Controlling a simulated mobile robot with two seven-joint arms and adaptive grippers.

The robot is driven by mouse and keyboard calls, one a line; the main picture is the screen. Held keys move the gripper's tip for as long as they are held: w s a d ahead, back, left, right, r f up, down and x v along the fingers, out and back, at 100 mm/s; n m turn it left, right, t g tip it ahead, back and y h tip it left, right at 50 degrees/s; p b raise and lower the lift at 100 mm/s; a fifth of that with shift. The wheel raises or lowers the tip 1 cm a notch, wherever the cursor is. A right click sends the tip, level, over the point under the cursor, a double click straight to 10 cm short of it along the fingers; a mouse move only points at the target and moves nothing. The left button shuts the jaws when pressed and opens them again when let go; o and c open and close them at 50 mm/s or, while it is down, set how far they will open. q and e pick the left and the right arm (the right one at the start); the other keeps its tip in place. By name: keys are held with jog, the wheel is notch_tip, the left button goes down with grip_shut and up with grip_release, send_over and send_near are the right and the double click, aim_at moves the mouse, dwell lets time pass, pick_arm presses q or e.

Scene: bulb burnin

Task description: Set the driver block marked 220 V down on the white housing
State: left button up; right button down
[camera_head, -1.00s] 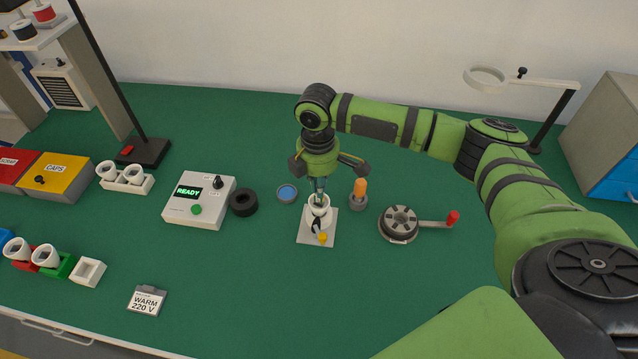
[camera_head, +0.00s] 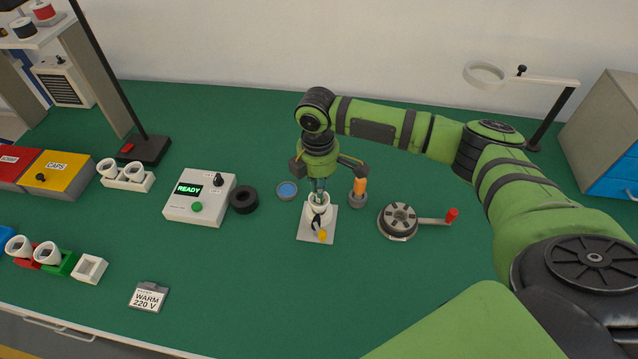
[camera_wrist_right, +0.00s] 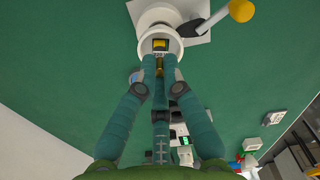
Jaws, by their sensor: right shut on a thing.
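The white housing (camera_head: 318,211) is a round cup on a pale square plate (camera_head: 304,233), near the middle of the bench. A dark lever with a yellow knob (camera_head: 323,236) sits at its near side. My right gripper (camera_head: 319,194) points straight down over the cup, with its fingertips at the rim. In the right wrist view its fingers (camera_wrist_right: 160,66) are closed on a small driver block (camera_wrist_right: 161,45), dark with yellow, which shows within the outline of the cup's rim (camera_wrist_right: 144,48). The block's marking is not readable, and whether it touches the housing cannot be told. My left gripper is out of view.
An orange-topped tool (camera_head: 360,188) stands close right of the gripper. A reel with a red-handled crank (camera_head: 398,222) is farther right. A black ring (camera_head: 244,200) and the READY box (camera_head: 200,197) are to the left. A WARM 220 V card (camera_head: 149,297) stands in front; bench around it is clear.

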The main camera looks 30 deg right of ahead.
jog(key=shift+f, duration=0.75)
dwell(0.7)
jog(key=c, duration=1.3)
grip_release()
notch_tip(320, 180, up, 12)
jog(key=shift+a+f, duration=0.1)
jog(key=shift+a, duration=0.05)
